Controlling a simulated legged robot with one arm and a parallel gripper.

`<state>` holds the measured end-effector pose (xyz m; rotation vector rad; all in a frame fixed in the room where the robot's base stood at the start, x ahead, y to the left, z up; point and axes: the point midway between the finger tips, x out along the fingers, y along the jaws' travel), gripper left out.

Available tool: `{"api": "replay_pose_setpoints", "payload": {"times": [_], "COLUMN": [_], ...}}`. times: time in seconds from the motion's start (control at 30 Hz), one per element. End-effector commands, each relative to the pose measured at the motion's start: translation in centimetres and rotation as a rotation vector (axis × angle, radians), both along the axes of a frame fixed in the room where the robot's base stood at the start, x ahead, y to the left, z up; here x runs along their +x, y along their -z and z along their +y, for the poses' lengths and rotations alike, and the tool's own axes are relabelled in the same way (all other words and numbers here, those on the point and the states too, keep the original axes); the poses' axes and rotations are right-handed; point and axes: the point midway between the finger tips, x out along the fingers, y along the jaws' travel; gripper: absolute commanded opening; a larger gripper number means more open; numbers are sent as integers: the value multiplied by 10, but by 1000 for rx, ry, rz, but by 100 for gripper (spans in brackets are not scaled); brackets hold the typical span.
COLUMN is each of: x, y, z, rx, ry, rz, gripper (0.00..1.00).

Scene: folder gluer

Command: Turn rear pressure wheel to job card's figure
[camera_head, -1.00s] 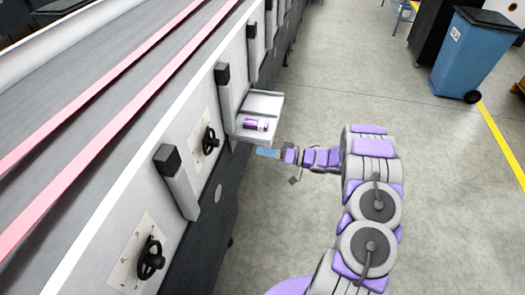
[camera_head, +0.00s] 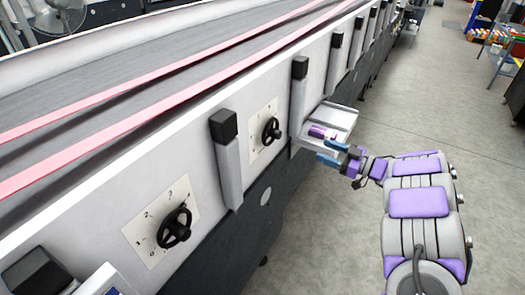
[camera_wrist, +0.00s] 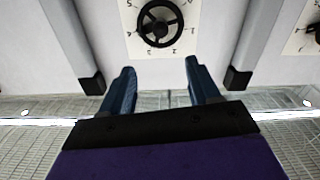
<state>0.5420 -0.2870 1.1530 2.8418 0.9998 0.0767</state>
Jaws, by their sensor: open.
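Two black handwheels sit on pale number dials on the machine's side. The nearer handwheel (camera_head: 173,228) has figures around it, including 0, 1 and 2. The farther handwheel (camera_head: 272,130) is smaller in the head view, and its figures are too small to read there. In the wrist view, which looks upside down, one handwheel (camera_wrist: 160,22) is ahead between my fingertips, apart from them; a second dial is cut off at right. My gripper (camera_head: 333,153) is open and empty, beside the small shelf. I cannot make out a job card.
Grey posts with black caps (camera_head: 223,125) stand out from the machine beside the dials. A small shelf (camera_head: 340,118) holds a purple-and-white item (camera_head: 322,132). Pink belts run along the machine top.

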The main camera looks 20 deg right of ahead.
Motion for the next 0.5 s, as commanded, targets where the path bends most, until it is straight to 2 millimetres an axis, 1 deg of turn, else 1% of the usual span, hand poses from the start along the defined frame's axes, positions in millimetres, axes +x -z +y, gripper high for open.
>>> {"api": "replay_pose_setpoints", "payload": {"times": [0.03,0.1,0.23,0.37,0.5], "x": [-3,-5,-1,13,34], "y": [5,4,3,4,5], "z": [-4,-7,-4,7,25], "rx": [-22,-40,-49,-48,-49], "ry": [9,16,17,15,15], "rz": [-12,-26,-32,-31,-29], "gripper": [61,61,61,61,61]}}
